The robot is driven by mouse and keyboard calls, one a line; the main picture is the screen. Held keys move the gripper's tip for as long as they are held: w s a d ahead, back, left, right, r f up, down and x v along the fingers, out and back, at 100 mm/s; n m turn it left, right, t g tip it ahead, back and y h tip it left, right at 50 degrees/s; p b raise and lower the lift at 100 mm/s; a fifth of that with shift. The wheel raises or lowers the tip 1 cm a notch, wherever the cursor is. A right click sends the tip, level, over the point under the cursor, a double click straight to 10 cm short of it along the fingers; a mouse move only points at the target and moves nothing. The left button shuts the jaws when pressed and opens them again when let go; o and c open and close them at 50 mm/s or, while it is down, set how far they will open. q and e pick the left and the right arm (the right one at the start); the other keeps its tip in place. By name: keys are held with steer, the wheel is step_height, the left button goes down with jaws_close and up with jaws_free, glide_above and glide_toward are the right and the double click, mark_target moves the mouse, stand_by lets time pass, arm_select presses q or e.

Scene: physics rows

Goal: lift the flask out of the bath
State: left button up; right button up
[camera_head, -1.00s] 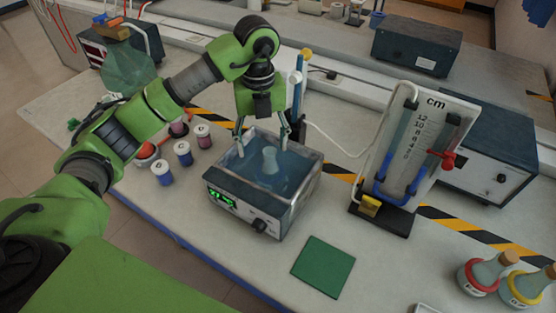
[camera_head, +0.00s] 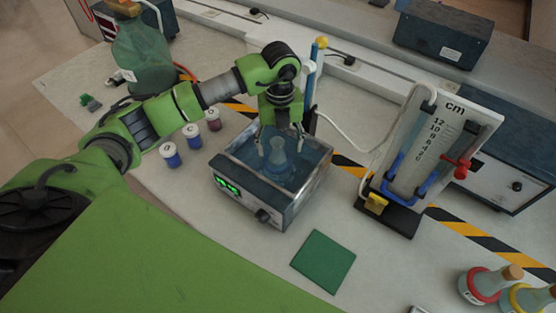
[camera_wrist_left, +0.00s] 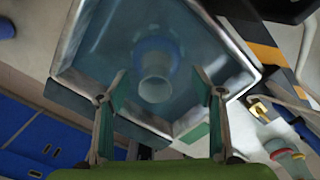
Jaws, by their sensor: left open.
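The flask (camera_head: 279,154) stands upright in the water bath (camera_head: 262,191), a metal-walled box with a green lit display. In the left wrist view, the flask (camera_wrist_left: 156,75) shows its open mouth and a blue band around its body. My left gripper (camera_head: 279,153) is open over the bath, with one finger on each side of the flask's neck in the head view. In the wrist view, its fingers (camera_wrist_left: 160,88) stand well apart with the flask mouth between them. I cannot tell whether either finger touches it. My right gripper is not in view.
A green mat (camera_head: 323,262) lies in front of the bath. A manometer stand (camera_head: 424,150) is to the right. Several small capped jars (camera_head: 192,136) stand left, a large green bottle (camera_head: 142,58) behind them. Stoppered flasks (camera_head: 484,284) stand at front right.

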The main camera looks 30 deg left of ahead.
mark_target(278, 155)
arm_select(q)
steer(key=f, duration=0.1)
steer(key=f+p, duration=0.1)
steer(key=f, duration=0.1)
steer(key=shift+s+a+f+p, duration=0.2)
steer(key=shift+a+f+p, duration=0.1)
steer(key=shift+w+f, duration=0.1)
steer(key=shift+f, duration=0.35)
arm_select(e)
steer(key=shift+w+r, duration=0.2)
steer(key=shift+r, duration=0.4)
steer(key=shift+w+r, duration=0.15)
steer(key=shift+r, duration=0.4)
arm_select(q)
steer(key=c, duration=1.7)
steer(key=shift+c, duration=0.2)
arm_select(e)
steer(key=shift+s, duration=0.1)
arm_select(q)
steer(key=shift+r, duration=0.15)
